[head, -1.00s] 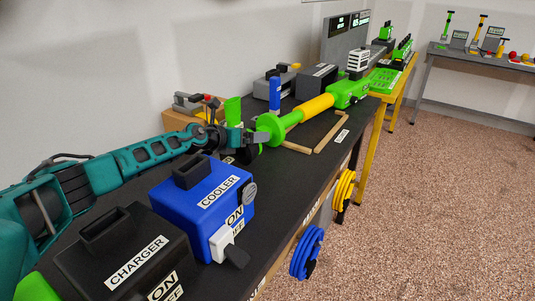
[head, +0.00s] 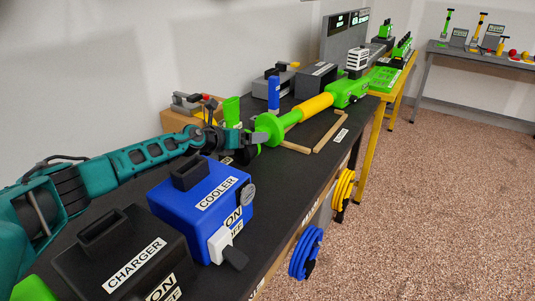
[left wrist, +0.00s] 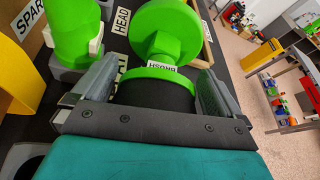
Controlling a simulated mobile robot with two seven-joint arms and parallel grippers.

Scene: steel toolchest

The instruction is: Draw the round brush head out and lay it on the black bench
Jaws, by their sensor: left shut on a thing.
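The round brush head (left wrist: 152,94) is black with a green rim and shows in the left wrist view between my fingers. A small BRUSH label is beside its rim. My left gripper (head: 240,139) is shut on it; the gripper also shows in the left wrist view (left wrist: 153,100). The long green and yellow tool (head: 313,106) lies along the bench, its green disc end right in front of the brush head. I cannot tell whether the two are joined. The black bench (head: 290,180) is under them. My right gripper is not in view.
A green cone-shaped part (left wrist: 76,32) stands close to the left of my gripper. A blue COOLER box (head: 203,212) and a black CHARGER box (head: 120,250) stand nearer. A wooden-edged outline (head: 325,138) lies on the bench to the right. Bare bench is in front of the tool.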

